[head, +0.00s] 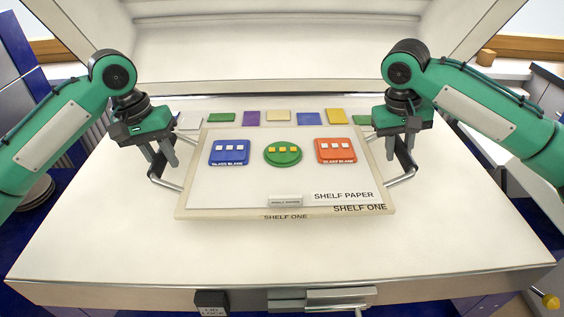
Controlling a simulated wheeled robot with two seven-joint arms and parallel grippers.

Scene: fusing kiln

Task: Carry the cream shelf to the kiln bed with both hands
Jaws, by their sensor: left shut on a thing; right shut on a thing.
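The cream shelf (187,206) is a flat board marked SHELF ONE, with a metal handle on its left and right sides. White shelf paper (240,185) covers most of its top. A blue glass blank (230,158), a round green piece (283,159) and an orange glass blank (336,157) lie on it, each with small pale or yellow squares. My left gripper (166,163) is shut on the left handle. My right gripper (398,152) is shut on the right handle. The pale kiln bed (110,235) spreads around and below the shelf; I cannot tell whether the shelf touches it.
Several coloured tiles, among them a purple one (251,118) and a yellow one (336,116), lie in a row behind the shelf. The raised kiln lid (270,55) stands at the back. A dark lid lock block (211,303) is at the front edge. The front surface is clear.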

